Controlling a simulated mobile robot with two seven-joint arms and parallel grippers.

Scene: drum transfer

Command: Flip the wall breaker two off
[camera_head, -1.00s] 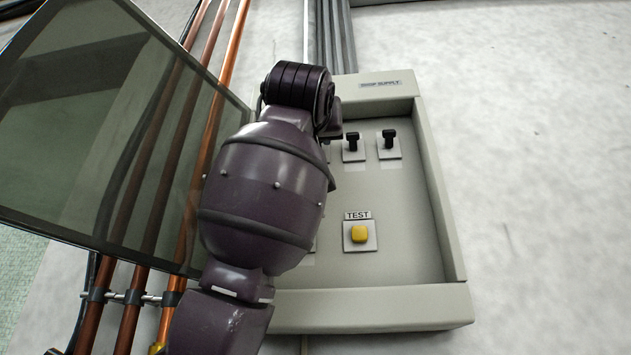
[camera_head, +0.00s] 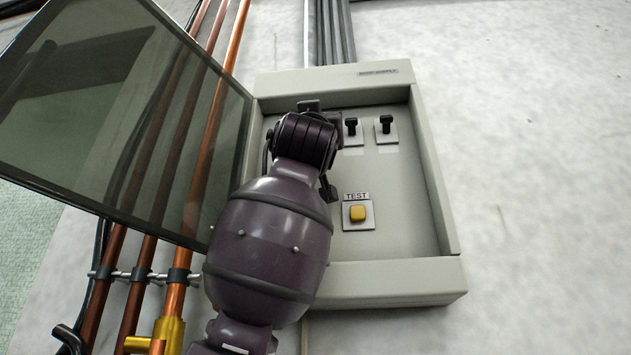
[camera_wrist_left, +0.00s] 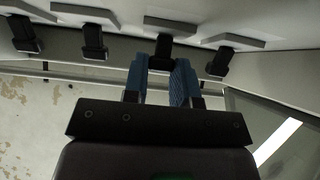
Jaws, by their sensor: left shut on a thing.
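A grey wall panel (camera_head: 437,190) has its glass door (camera_head: 110,110) swung open to the left. A row of black breaker toggles runs inside it. Two show clear of my arm, a toggle (camera_head: 351,125) and the far-right one (camera_head: 386,123). My left arm covers the left part of the row. In the left wrist view, my left gripper (camera_wrist_left: 162,82) has its blue fingers shut on a breaker toggle (camera_wrist_left: 163,48), the second from the right there. Its fingertips are hidden in the head view. Other toggles (camera_wrist_left: 94,42) stand beside it.
A yellow test button (camera_head: 358,213) sits below the toggles. Copper pipes (camera_head: 187,200) run up the wall at left behind the glass door. The wall (camera_head: 540,180) to the right is bare.

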